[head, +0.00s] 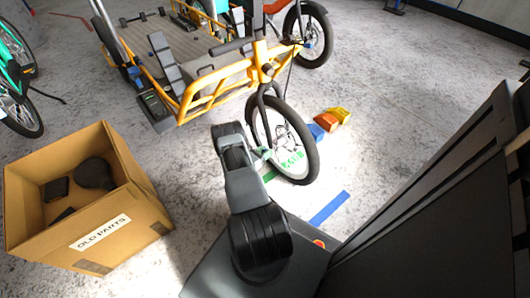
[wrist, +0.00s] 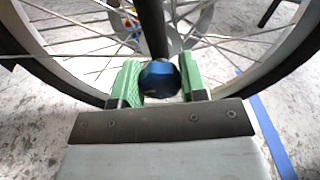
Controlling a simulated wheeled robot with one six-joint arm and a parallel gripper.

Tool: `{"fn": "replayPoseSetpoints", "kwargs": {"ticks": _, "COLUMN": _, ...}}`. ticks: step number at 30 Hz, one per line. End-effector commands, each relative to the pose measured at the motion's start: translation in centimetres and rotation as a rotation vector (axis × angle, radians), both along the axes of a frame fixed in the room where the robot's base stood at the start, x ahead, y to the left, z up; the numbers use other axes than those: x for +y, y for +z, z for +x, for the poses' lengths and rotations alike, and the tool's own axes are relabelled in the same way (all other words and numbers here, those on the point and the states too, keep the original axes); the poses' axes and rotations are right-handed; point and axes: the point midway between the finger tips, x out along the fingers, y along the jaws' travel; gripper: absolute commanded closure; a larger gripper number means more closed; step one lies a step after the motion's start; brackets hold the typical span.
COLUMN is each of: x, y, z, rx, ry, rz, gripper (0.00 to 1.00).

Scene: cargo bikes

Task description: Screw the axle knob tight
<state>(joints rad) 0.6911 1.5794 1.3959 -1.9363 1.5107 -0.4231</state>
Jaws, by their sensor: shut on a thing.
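The blue axle knob (wrist: 159,79) sits at the lower end of the dark fork leg (wrist: 152,25), in front of the wheel hub, in the wrist view. My gripper (wrist: 159,84) has green fingers on both sides of the knob and is shut on it. In the head view my gripper (head: 262,155) is at the front wheel (head: 304,172) of the yellow cargo bike (head: 212,88). The knob is hidden there by my arm and gripper. Thread contact between knob and axle cannot be seen.
An open cardboard box (head: 142,205) marked OLD PARTS stands at the left, with dark parts inside. A blue tape strip (head: 328,208) is on the floor. Open floor (head: 400,90) lies to the right of the bike.

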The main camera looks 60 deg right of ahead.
Motion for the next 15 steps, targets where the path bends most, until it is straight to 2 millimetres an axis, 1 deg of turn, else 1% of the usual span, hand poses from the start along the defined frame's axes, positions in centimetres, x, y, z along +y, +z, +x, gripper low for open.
{"fn": "replayPoseSetpoints", "kwargs": {"ticks": 1, "x": 0.03, "y": -0.01, "z": -0.05, "rx": 0.001, "ry": -0.001, "rz": 0.0, "gripper": 0.77}}
{"fn": "replayPoseSetpoints", "kwargs": {"ticks": 3, "x": 0.03, "y": -0.01, "z": -0.05, "rx": 0.001, "ry": -0.001, "rz": 0.0, "gripper": 0.84}}
{"fn": "replayPoseSetpoints", "kwargs": {"ticks": 11, "x": 0.05, "y": -0.08, "z": -0.08, "rx": -0.028, "ry": -0.002, "rz": -0.01, "gripper": 0.84}}
{"fn": "replayPoseSetpoints", "kwargs": {"ticks": 15, "x": 0.05, "y": -0.14, "z": -0.1, "rx": -0.094, "ry": -0.002, "rz": -0.032, "gripper": 0.84}}
